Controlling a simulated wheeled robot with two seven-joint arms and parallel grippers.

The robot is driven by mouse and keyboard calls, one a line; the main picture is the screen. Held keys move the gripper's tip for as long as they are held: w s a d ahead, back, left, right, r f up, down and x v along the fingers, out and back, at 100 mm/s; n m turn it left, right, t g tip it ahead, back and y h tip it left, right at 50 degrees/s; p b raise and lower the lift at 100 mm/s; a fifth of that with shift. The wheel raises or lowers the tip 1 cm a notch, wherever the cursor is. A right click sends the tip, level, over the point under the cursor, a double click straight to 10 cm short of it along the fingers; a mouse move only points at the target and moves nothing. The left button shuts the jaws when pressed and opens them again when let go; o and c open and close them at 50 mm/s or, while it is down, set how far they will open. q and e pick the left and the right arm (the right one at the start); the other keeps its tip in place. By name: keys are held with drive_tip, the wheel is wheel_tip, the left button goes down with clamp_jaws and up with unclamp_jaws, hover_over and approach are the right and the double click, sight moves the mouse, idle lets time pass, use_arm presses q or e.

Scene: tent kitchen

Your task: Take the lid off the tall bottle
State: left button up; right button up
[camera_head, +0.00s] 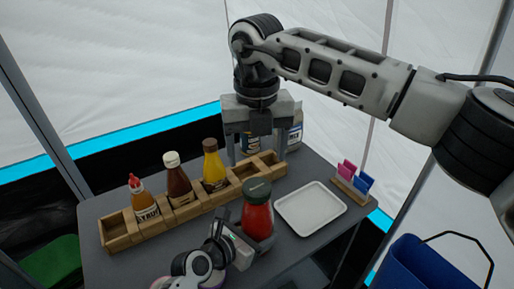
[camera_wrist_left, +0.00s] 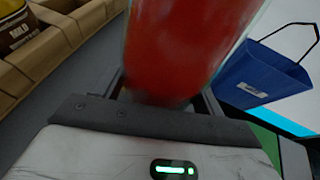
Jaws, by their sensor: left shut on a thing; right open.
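The tall bottle (camera_head: 257,219) is red with a dark green lid (camera_head: 257,190) and stands upright near the front of the table. The lid sits on the bottle's top. My left gripper (camera_head: 245,240) is shut on the bottle low on its body. In the left wrist view the red bottle body (camera_wrist_left: 180,50) fills the space between the fingers; its lid is out of that view. My right gripper (camera_head: 256,153) is open and empty, pointing down. In the head view it appears above and behind the lid, over the far end of the rack, apart from the lid.
A wooden rack (camera_head: 122,243) holds several sauce bottles left of the tall bottle. A white tray (camera_head: 310,210) lies to its right. A small holder (camera_head: 350,188) with pink and blue pieces stands at the right edge. Packages (camera_head: 295,135) stand behind my right gripper. A blue bucket (camera_head: 420,265) is off the table.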

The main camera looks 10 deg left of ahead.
sight(257, 187)
drive_tip(key=m, duration=0.7)
drive_tip(key=shift+m, duration=0.3)
drive_tip(key=m, duration=0.4)
drive_tip(key=shift+m, duration=0.4)
drive_tip(key=shift+f+m, duration=0.1)
drive_tip(key=shift+m, duration=0.5)
drive_tip(key=shift+f, duration=3.9)
